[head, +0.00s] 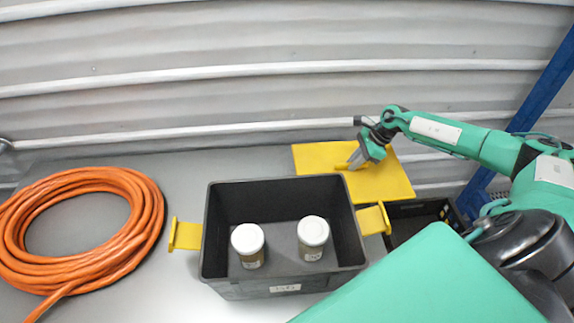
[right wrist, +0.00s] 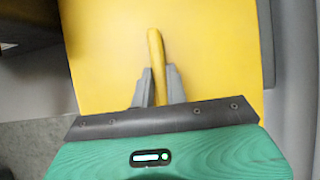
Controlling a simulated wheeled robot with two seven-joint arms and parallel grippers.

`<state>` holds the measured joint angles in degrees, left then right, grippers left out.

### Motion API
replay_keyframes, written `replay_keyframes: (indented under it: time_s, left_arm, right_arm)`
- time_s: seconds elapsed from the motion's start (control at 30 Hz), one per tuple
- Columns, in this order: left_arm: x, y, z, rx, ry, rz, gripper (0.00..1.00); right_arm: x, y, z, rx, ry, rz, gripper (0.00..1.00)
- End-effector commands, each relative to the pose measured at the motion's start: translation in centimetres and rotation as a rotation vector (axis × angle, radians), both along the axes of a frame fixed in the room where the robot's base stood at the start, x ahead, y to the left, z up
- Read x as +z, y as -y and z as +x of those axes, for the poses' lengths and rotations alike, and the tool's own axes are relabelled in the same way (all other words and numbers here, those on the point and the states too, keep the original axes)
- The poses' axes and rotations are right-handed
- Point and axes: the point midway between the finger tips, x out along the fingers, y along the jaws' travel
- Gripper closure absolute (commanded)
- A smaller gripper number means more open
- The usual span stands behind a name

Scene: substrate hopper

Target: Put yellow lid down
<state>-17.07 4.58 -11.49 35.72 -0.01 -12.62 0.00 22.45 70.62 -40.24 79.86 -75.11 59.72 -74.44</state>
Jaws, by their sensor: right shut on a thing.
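The yellow lid (head: 385,185) is a flat plate behind and to the right of the dark hopper box (head: 285,290) in the head view. My right gripper (head: 353,164) is over the lid, shut on its raised yellow handle. In the right wrist view the lid (right wrist: 205,50) fills most of the picture, and the gripper fingers (right wrist: 158,88) stand on either side of the handle (right wrist: 156,50). Whether the lid touches the surface below it cannot be told. The box is open on top, with yellow side handles. My left gripper is not in view.
Two white-capped jars (head: 247,240) (head: 313,232) stand inside the box. A coil of orange cable (head: 148,215) lies on the grey table (head: 110,160) at left. A black crate (head: 408,214) is at right. A corrugated wall (head: 230,90) rises behind.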

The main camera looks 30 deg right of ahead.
Motion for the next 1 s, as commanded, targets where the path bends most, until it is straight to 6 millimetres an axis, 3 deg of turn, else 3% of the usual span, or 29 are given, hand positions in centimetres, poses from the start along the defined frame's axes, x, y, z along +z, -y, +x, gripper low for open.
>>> replay_keyframes:
  time_s: [0.03, 0.2, 0.7, 0.83, 1.0]
  left_arm:
    - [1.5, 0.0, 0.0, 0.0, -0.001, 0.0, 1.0]
    - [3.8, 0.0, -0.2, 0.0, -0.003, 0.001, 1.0]
    - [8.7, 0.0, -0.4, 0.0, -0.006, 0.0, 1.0]
    - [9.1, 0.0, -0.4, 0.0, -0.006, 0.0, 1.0]
    - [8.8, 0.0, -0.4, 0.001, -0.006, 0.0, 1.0]
  right_arm:
    - [0.8, -1.5, 0.7, 0.003, 0.003, 0.004, 1.0]
    - [0.8, -5.6, 2.7, 0.003, 0.003, 0.004, 1.0]
    - [0.5, -17.3, 8.4, 0.001, 0.001, 0.004, 1.0]
    - [0.2, -18.9, 9.1, 0.0, 0.0, 0.001, 1.0]
    - [-0.6, -19.4, 9.4, -0.001, -0.001, -0.001, 1.0]
